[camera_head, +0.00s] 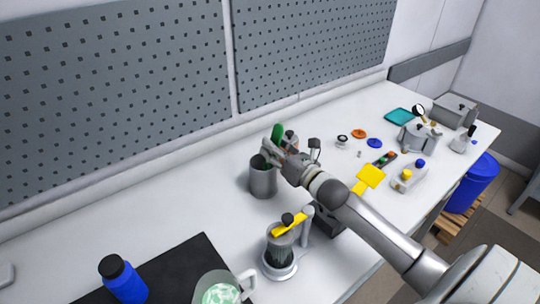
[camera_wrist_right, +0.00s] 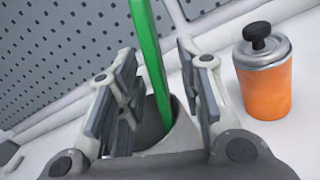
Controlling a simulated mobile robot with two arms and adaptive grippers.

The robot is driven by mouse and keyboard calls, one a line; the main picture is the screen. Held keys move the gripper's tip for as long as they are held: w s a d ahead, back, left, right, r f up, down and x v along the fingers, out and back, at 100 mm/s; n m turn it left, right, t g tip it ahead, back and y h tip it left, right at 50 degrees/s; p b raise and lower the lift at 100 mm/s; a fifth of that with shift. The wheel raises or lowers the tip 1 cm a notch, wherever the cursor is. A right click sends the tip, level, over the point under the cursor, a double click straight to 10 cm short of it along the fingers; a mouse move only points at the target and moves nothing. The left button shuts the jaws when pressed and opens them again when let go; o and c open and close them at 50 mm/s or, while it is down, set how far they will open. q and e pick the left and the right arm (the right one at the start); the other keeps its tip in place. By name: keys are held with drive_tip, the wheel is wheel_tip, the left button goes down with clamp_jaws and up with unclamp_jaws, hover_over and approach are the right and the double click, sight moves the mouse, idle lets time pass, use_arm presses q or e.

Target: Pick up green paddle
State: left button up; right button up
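The green paddle (camera_head: 277,132) stands in a grey metal cup (camera_head: 263,181), its upper part sticking out above the rim. In the right wrist view the paddle (camera_wrist_right: 150,58) is a long green bar, slightly tilted, rising from the cup (camera_wrist_right: 183,138). My right gripper (camera_head: 271,153) is at the cup's top, beside the paddle. In the wrist view its fingers (camera_wrist_right: 160,95) are apart, with the paddle showing in the gap between them. I see a gap on both sides of the paddle, so the pads do not appear to touch it. My left gripper is not in view.
An orange canister (camera_wrist_right: 265,88) with a black knob stands close to the right of the fingers. A mixer with a yellow bar (camera_head: 289,226), a blue bottle (camera_head: 123,281) and a clear jug (camera_head: 219,290) stand nearer. The pegboard wall (camera_head: 110,70) runs behind.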

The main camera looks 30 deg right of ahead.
drive_tip(key=shift+w, duration=0.3)
clamp_jaws()
idle(0.3)
